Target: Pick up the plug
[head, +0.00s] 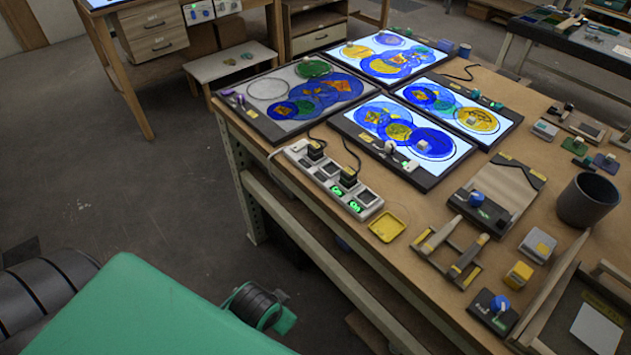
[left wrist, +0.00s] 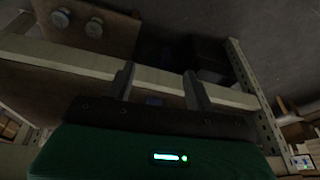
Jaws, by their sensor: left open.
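A white power strip (head: 298,152) lies along the left edge of the workbench. Two dark plugs with cables sit in it: a rear plug (head: 316,150) and a front plug (head: 348,178). Green lights glow at the strip's front end. My left gripper (left wrist: 160,88) shows in the left wrist view, open and empty, with its two dark fingers apart in front of the bench's frame rail. It is away from the plugs, which are not visible in that view. In the head view my green left arm fills the lower left. My right gripper is not in view.
The workbench (head: 420,240) carries several panels with blue and yellow glass, a yellow tray (head: 387,227), a dark cup (head: 588,200), and several small blocks and knobs. Its frame rail (left wrist: 165,76) crosses the left wrist view. Open floor (head: 130,190) lies left of the bench.

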